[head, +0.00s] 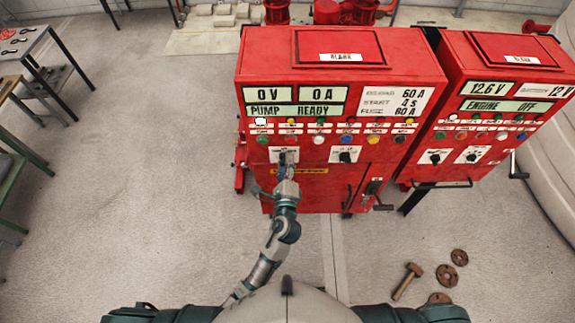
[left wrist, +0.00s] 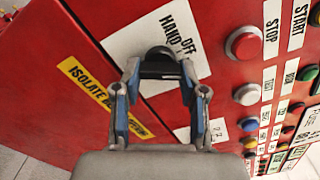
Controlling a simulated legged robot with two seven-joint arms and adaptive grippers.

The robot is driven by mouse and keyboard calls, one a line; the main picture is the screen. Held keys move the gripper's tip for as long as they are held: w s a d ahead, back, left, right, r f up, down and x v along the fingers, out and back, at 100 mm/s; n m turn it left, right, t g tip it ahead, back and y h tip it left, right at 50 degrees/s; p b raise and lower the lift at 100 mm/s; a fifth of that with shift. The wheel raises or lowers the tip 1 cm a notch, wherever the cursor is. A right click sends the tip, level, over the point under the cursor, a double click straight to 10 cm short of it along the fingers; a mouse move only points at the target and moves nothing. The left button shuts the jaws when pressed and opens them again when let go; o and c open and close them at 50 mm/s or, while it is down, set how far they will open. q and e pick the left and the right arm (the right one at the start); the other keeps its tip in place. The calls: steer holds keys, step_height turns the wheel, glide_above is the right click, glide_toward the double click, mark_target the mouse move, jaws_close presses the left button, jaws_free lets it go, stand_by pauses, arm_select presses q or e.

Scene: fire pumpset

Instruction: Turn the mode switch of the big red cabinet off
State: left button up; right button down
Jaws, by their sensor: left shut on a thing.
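The big red cabinet (head: 320,195) stands ahead in the head view, with meters, lamps, buttons and two black rotary switches on its front. My left gripper (head: 285,170) is at the left switch, low on the panel. In the left wrist view, the blue-padded fingers of my left gripper (left wrist: 160,90) are closed around the black mode switch knob (left wrist: 159,56). The white switch plate (left wrist: 140,36) reads HAND and OFF, with part of it hidden by the gripper. The knob's pointing direction cannot be made out. My right gripper is not in view.
A smaller red cabinet (head: 510,100) stands close on the right. The second black switch (head: 345,155) sits right of my gripper. A bolt (head: 408,281) and rusty rings (head: 447,275) lie on the floor. Tables (head: 30,45) stand far left; the floor between is free.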

arm_select(q)
steer(key=n, duration=0.1)
steer(key=n+b, duration=0.1)
steer(key=shift+a+r+n, duration=0.15)
steer(key=shift+n, duration=0.15)
steer(key=shift+n+b, duration=0.55)
steer(key=shift+n, duration=0.95)
steer(key=o, duration=1.1)
steer(key=shift+a, duration=0.15)
steer(key=shift+o, duration=0.2)
steer(key=shift+a, duration=0.15)
